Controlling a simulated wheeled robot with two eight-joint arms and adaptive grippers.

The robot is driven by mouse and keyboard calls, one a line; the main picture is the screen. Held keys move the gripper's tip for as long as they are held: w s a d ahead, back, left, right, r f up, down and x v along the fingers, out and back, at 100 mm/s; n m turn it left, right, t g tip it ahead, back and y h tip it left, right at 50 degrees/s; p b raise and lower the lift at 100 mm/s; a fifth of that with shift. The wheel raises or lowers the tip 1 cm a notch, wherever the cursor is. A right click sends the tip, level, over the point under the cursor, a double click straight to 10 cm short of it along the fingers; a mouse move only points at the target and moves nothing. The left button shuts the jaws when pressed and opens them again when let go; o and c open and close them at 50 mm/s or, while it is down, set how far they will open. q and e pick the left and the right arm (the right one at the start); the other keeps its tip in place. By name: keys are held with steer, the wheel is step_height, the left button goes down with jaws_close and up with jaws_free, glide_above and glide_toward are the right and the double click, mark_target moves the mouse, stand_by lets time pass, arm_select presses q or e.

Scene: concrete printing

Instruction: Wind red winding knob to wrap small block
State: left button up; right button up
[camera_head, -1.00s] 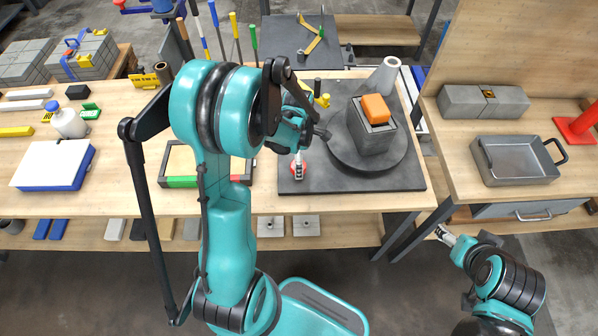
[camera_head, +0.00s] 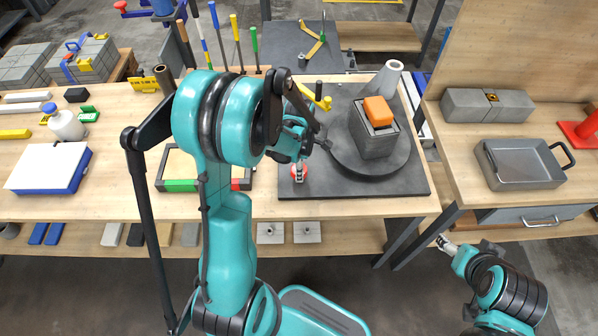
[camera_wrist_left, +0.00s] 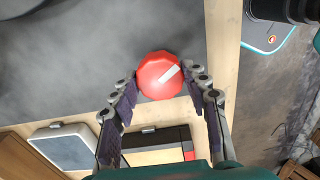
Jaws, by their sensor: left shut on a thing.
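The red winding knob (camera_wrist_left: 160,76), with a white mark on top, sits near the front edge of the dark base plate. It also shows small in the head view (camera_head: 300,174), partly covered. My left gripper (camera_wrist_left: 164,82) is shut on the knob, with one finger at each side. The small grey block (camera_head: 374,142) stands upright on the round dark turntable (camera_head: 398,166), right of my left gripper. An orange piece (camera_head: 378,111) lies on top of the block. My right gripper (camera_head: 443,240) is low at the right, beyond the table's front edge; its jaw state is unclear.
A grey metal tray (camera_head: 520,165) and grey blocks (camera_head: 487,105) stand on the right table. A grey cone (camera_head: 388,78) is behind the turntable. Left on the table are a blue-and-white box (camera_head: 48,168), a white bottle (camera_head: 66,125) and a red-green frame (camera_head: 182,185).

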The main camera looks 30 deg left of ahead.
arm_select(q)
steer(key=n, duration=0.2)
steer(key=shift+f+n+b, duration=0.1)
steer(key=shift+n+b, duration=0.2)
steer(key=shift+b, duration=0.1)
steer(key=shift+n, duration=0.8)
steer(key=shift+n+b, duration=0.35)
steer(key=shift+n, duration=1.75)
steer(key=shift+n+b, duration=0.3)
steer(key=shift+n, duration=0.5)
